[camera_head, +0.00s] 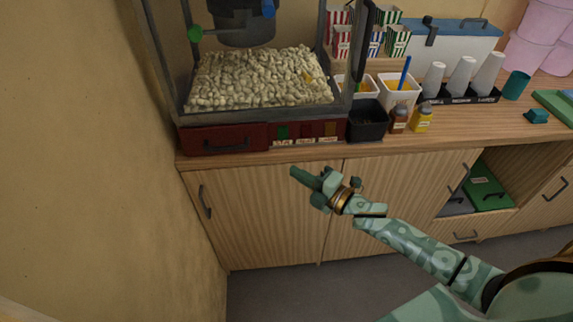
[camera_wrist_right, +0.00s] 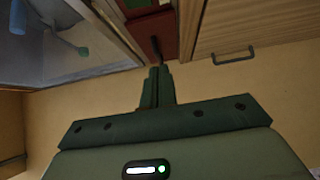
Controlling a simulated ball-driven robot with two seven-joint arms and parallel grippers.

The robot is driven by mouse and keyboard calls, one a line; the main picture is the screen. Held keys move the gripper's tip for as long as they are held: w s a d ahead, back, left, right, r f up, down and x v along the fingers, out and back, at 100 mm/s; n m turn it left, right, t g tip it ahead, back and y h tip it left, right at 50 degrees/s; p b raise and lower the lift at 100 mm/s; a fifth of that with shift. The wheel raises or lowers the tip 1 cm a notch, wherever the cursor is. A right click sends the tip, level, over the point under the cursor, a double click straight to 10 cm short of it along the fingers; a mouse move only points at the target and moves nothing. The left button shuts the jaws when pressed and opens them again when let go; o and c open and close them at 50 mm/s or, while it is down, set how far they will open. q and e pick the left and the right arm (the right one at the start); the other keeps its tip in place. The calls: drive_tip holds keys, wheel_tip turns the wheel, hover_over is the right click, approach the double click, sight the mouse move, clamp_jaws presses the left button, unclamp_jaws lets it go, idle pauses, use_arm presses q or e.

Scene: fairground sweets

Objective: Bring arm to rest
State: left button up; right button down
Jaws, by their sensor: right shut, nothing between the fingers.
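My right gripper (camera_head: 297,174) is shut and empty. In the head view it hangs in front of the wooden cabinet doors, just below the counter edge and apart from it, with my right arm reaching in from the lower right. In the right wrist view the two fingers of the gripper (camera_wrist_right: 157,72) are pressed together, with the red drawer front of the popcorn machine (camera_wrist_right: 145,32) beyond them. My left gripper does not show in either view.
The popcorn machine (camera_head: 225,137) stands on the counter (camera_head: 440,127) above the gripper. A black container (camera_head: 367,122), sauce bottles (camera_head: 421,119) and a cup rack (camera_head: 460,99) stand to its right. Cabinet doors (camera_head: 265,215) lie behind the arm. Open floor (camera_head: 300,293) is below.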

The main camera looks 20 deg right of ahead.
drive_tip(key=s+d+f+m+g+h, duration=0.1)
drive_tip(key=s+d+f+m+h, duration=0.15)
drive_tip(key=d+f+m, duration=0.4)
drive_tip(key=s+d+f+m+g+h, duration=0.1)
drive_tip(key=d+f+m+g+h, duration=0.15)
drive_tip(key=f, duration=0.65)
drive_tip(key=s+d+f+m+g+h, duration=0.25)
drive_tip(key=s+f+m, duration=0.25)
drive_tip(key=s+f, duration=0.55)
drive_tip(key=s+a+f+m+g+h, duration=0.1)
drive_tip(key=s+f+m+g, duration=0.15)
drive_tip(key=s+f, duration=0.55)
drive_tip(key=s+a+f+m+g+h, duration=0.15)
drive_tip(key=s+f+g, duration=0.35)
drive_tip(key=s, duration=0.5)
drive_tip(key=s+a+f+m+g+y, duration=0.1)
drive_tip(key=s+a, duration=0.2)
drive_tip(key=s, duration=0.4)
drive_tip(key=s+a+f, duration=0.2)
drive_tip(key=s+a, duration=0.2)
drive_tip(key=s, duration=0.4)
drive_tip(key=shift+a+f+m+g+y, duration=0.25)
drive_tip(key=shift+a+m+g+y, duration=0.05)
drive_tip(key=shift+m+g+y, duration=0.1)
